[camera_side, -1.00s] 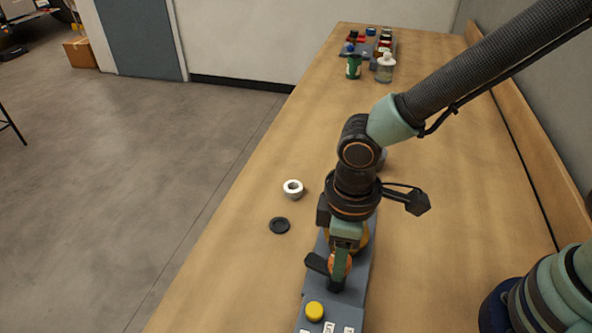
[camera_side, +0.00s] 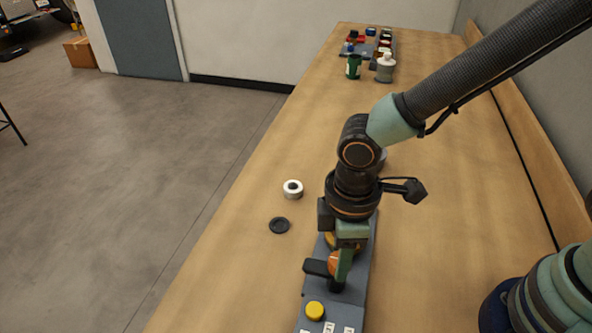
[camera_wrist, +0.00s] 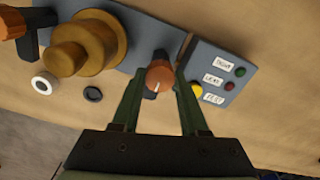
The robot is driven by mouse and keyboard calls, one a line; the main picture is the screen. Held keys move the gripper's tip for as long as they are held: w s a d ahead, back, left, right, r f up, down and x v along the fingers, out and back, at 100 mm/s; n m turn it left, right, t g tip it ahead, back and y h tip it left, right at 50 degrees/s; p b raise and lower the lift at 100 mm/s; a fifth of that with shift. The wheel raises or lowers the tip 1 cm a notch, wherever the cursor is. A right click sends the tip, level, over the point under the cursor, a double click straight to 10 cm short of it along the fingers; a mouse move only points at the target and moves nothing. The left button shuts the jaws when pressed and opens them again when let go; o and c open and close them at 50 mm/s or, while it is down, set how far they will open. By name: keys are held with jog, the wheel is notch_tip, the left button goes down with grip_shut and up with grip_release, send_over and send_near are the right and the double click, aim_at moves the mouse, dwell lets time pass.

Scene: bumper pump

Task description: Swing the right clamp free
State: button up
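The right clamp (camera_wrist: 160,75), an orange knob with a dark lever, sits on the grey base plate (camera_wrist: 152,28), right of the brass stepped pump body (camera_wrist: 90,42) in the wrist view. My gripper (camera_wrist: 161,80) has its two green fingers on either side of the knob, apparently shut on it. In the side view my gripper (camera_side: 340,270) points down at the clamp, with the dark lever (camera_side: 317,267) sticking out to the left. The left clamp (camera_wrist: 12,22), also orange and dark, is partly cut off in the wrist view. My wrist hides most of the pump in the side view.
A grey panel with a yellow button (camera_side: 315,310) and labels lies close to the right clamp. A white ring (camera_side: 292,189) and a black ring (camera_side: 279,225) lie on the bench left of the pump. Bottles (camera_side: 385,68) and a tray stand far back.

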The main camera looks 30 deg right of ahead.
jog(key=o, duration=0.4)
jog(key=shift+r, duration=0.1)
notch_tip(320, 180, up, 12)
dwell(0.4)
